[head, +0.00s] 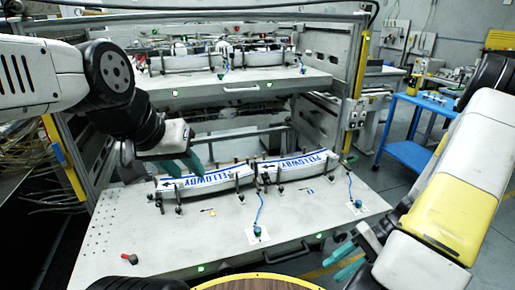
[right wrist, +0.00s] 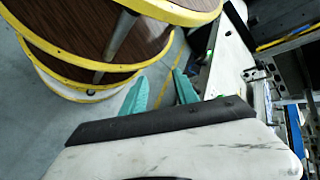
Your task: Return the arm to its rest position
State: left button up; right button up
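My left gripper (head: 189,170) reaches in from the left, over the left label stack (head: 206,183) in the magazine on the lower shelf. Its two teal fingers look apart, with their tips close to the top of the stack; whether they touch it I cannot tell. A second label stack (head: 293,168) lies to its right, with blue print on white. My right gripper (head: 347,258) is low at the right front, clear of the shelf. The right wrist view shows its two teal fingers (right wrist: 161,92) apart with nothing between them.
The lower shelf (head: 200,240) has a red-handled item (head: 129,259) at its left front and blue cords standing near the right. An upper shelf (head: 240,88) holds more stacks. A blue cart (head: 408,130) stands at the right. Round wooden tiers with yellow edges (right wrist: 75,92) are beside my right gripper.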

jog(key=w+a+r+n+t+h, duration=0.1)
jog(key=w+r+n+h, duration=0.15)
jog(key=r, duration=0.65)
jog(key=w+a+r+n+t+h, duration=0.15)
jog(key=r+h, duration=0.25)
jog(key=r, duration=0.4)
jog(key=s+a+r+t+h, duration=0.1)
jog(key=a+r+t, duration=0.1)
jog(key=r, duration=0.5)
jog(key=s+a+r+t, duration=0.2)
jog(key=r+t, duration=0.2)
jog(key=r, duration=0.3)
jog(key=shift+s+a+h, duration=0.15)
jog(key=shift+a+h, duration=0.2)
jog(key=shift+d+t, duration=0.1)
jog(key=shift+t, duration=0.15)
